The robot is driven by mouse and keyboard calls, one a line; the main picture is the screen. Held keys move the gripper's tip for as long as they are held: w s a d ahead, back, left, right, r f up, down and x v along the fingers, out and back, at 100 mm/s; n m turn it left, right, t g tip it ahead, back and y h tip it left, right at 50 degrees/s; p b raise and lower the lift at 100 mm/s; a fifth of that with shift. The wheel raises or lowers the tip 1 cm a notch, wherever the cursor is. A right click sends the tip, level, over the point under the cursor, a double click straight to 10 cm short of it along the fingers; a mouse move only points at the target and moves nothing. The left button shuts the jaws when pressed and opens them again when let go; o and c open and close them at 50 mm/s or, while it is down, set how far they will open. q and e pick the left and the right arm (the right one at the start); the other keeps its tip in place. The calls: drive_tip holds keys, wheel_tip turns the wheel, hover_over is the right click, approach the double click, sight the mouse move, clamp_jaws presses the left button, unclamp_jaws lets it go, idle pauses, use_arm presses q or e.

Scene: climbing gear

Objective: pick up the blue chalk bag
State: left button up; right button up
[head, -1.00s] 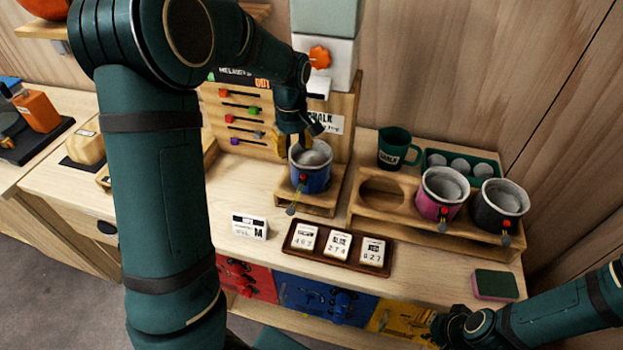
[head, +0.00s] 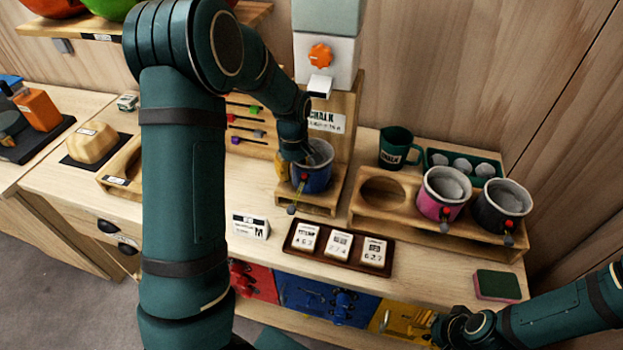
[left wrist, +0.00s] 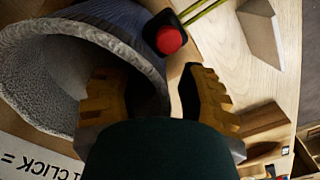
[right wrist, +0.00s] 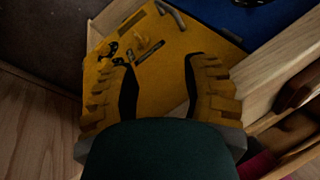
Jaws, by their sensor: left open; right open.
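The blue chalk bag (head: 313,181) stands upright on the small wooden stand under the chalk dispenser, with a grey lining and a red toggle. My left gripper (head: 283,167) is low at the bag's left side, partly hidden by its own arm. In the left wrist view the gripper (left wrist: 152,95) is open, and the blue chalk bag (left wrist: 148,45) fills the left side. One finger overlaps its grey mouth, and its blue wall shows between the fingers. I cannot tell whether they touch. My right gripper (right wrist: 160,88) is open and empty, above a yellow bin front.
A pink chalk bag (head: 440,206) and a black chalk bag (head: 499,217) sit in the wooden rack to the right. A green mug (head: 395,148) stands behind. A dark tray (head: 300,248) with three tiles and a white card (head: 251,226) lie in front.

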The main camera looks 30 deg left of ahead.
use_arm(q)
clamp_jaws()
drive_tip(key=shift+r, duration=0.1)
